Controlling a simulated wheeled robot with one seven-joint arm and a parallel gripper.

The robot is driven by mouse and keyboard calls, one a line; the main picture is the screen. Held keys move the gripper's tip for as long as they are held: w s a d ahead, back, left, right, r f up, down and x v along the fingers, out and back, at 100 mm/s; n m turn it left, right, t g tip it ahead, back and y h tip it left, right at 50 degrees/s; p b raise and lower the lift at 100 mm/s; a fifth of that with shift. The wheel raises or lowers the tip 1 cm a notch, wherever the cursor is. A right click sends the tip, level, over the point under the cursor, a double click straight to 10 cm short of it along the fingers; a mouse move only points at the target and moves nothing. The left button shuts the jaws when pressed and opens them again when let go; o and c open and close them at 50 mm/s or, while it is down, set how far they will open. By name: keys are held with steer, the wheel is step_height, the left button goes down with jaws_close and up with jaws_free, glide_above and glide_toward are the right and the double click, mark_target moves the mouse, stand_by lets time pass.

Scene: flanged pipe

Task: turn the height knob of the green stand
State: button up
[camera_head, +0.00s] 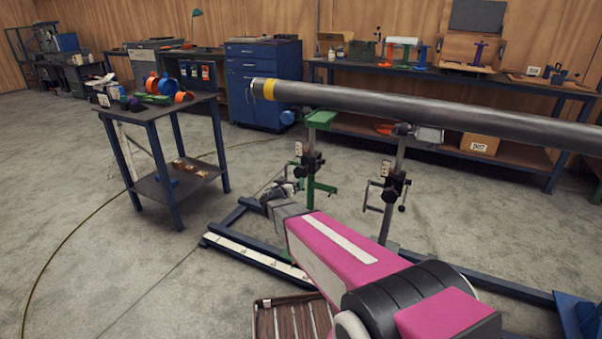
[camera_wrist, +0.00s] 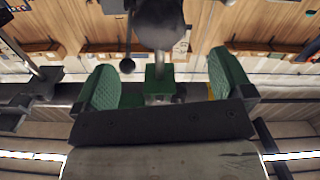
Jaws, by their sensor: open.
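The green stand (camera_head: 318,187) is ahead of my arm in the head view, with a green top (camera_head: 321,119) just under the grey pipe (camera_head: 420,112). A black clamp with the height knob (camera_head: 309,161) sits on its post, above the green legs. My gripper (camera_head: 277,190) is low and left of the post. In the wrist view my gripper (camera_wrist: 165,78) is open, with green pads either side and nothing gripped. A black knob-like part (camera_wrist: 158,22) with a ball-ended lever (camera_wrist: 127,64) is beyond the pads, near a green block (camera_wrist: 158,82). Contact is not visible.
A second grey stand (camera_head: 391,185) with its own clamp and handle stands to the right under the pipe. A blue floor frame (camera_head: 235,247) runs beneath. A small table (camera_head: 150,110) with parts stands left. Open floor (camera_head: 100,260) lies at left.

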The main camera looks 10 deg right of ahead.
mark_target(299, 173)
steer(key=x, duration=1)
steer(key=c, duration=0.9)
